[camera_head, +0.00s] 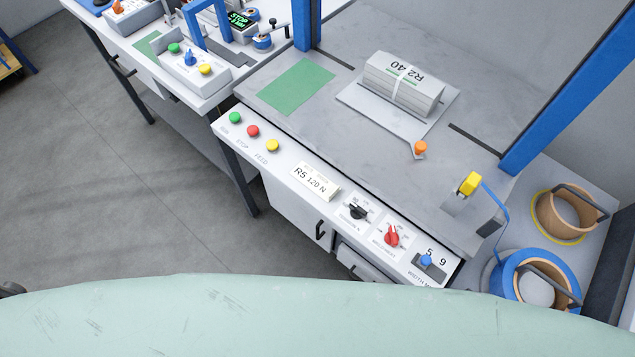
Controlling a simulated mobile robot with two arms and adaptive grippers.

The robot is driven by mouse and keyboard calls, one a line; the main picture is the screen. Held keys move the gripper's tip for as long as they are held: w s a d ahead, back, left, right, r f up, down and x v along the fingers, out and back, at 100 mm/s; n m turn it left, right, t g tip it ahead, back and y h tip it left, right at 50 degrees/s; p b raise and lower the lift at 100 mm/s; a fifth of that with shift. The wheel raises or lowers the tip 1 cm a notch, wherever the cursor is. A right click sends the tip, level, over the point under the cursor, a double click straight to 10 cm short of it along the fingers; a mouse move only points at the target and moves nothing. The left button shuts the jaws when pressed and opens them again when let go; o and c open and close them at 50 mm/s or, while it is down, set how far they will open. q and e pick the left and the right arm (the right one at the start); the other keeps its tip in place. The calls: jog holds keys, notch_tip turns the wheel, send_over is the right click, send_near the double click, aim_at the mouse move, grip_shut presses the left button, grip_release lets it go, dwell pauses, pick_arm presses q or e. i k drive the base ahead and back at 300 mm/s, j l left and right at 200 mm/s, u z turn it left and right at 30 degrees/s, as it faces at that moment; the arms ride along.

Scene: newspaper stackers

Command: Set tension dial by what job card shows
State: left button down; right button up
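The job card (315,181) is a white card on the sloped front panel, printed "R5 120 N" with smaller faint text above. The tension dial (357,212) is a black knob on a white plate to its right, with small marks around it. Its label seems to read "TENSION N"; the scale numbers and exact pointer setting are too small to read. Neither of my grippers is in view.
A red dial (391,238) and a blue width knob (426,261) by digits "5 9" sit right of the tension dial. Green, red and yellow buttons (253,131) sit left. A strapped paper bundle (403,84) marked "R2 40" lies on the table, between blue posts.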

aim_at(356, 212)
jog(key=k+j, duration=0.3)
jog(key=k, duration=0.25)
jog(key=k+j, duration=0.3)
jog(key=k, duration=0.2)
jog(key=j+z, duration=0.05)
